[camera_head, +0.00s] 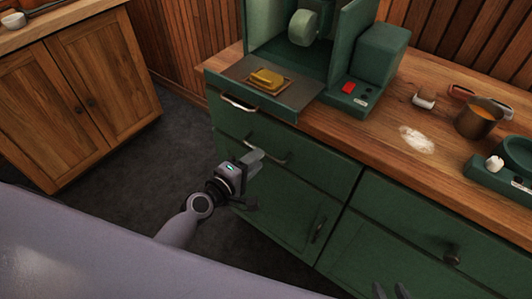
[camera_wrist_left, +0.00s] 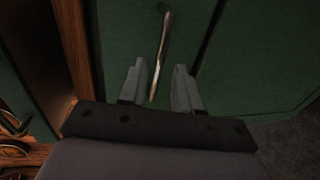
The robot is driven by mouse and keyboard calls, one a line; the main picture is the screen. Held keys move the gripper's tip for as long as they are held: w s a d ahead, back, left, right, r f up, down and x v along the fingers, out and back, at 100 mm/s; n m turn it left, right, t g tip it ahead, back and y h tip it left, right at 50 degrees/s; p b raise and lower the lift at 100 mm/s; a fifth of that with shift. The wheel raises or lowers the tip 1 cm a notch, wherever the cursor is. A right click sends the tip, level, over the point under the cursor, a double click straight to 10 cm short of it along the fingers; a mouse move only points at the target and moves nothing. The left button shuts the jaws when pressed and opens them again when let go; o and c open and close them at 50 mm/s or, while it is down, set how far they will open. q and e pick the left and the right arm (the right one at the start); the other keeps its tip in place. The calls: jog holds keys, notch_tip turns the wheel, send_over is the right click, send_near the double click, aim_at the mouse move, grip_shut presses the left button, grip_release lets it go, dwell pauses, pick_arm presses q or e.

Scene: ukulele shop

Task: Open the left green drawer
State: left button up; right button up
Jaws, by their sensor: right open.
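The left green drawer front (camera_head: 282,145) is in the left part of the green cabinet, with a horizontal metal handle (camera_head: 266,153). It looks closed. My left gripper (camera_head: 251,181) is in front of the cabinet, just below and left of that handle in the head view. Its fingers are apart and empty. In the left wrist view, a metal handle (camera_wrist_left: 161,52) on a green front shows in the gap between the fingers of my left gripper (camera_wrist_left: 159,85), seemingly ahead of them. My right gripper (camera_head: 390,291) shows only its spread fingertips at the bottom edge.
Above the drawer, a green front with another handle (camera_head: 240,103) carries a metal plate with a yellow block (camera_head: 266,79). A cabinet door handle (camera_head: 318,231) is lower down. A copper pot (camera_head: 477,120) stands on the wooden counter. Open floor (camera_head: 150,170) lies to the left.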

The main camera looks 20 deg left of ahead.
pick_arm(q)
jog(key=shift+b+x, duration=0.35)
jog(key=shift+x, duration=2.15)
jog(key=shift+c, duration=0.4)
grip_shut()
